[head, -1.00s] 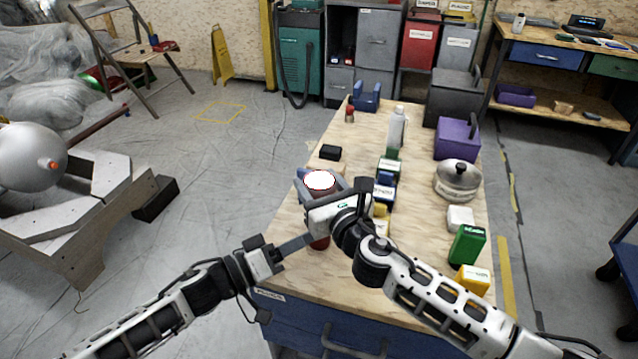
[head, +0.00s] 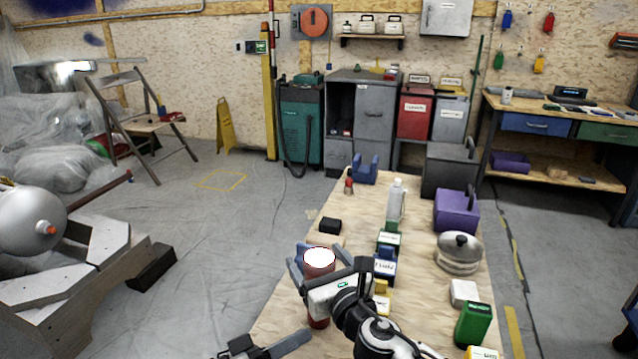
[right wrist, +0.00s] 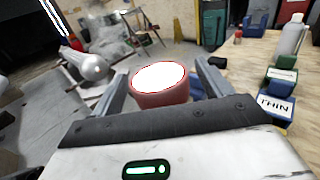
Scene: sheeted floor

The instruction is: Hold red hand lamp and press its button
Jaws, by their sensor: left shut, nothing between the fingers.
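The red hand lamp (head: 319,270) stands upright with its round, bright white face up, over the near left part of the table. It also shows in the right wrist view (right wrist: 162,95), between the two fingers. My right gripper (head: 318,264) is closed around the lamp; its own body hides the lamp's middle in the head view. The lamp's lower red end shows below that gripper. My left gripper (head: 306,336) is shut and empty at the bottom of the head view, its tip just left of the lamp's lower end. I cannot make out the button.
The wooden table (head: 275,325) carries a black block (head: 330,226), a grey-white bottle (head: 396,200), several small coloured boxes, a lidded pot (head: 459,252) and a purple box (head: 456,211). Open floor lies left of the table, beyond it a wooden stand with a tank (head: 30,218).

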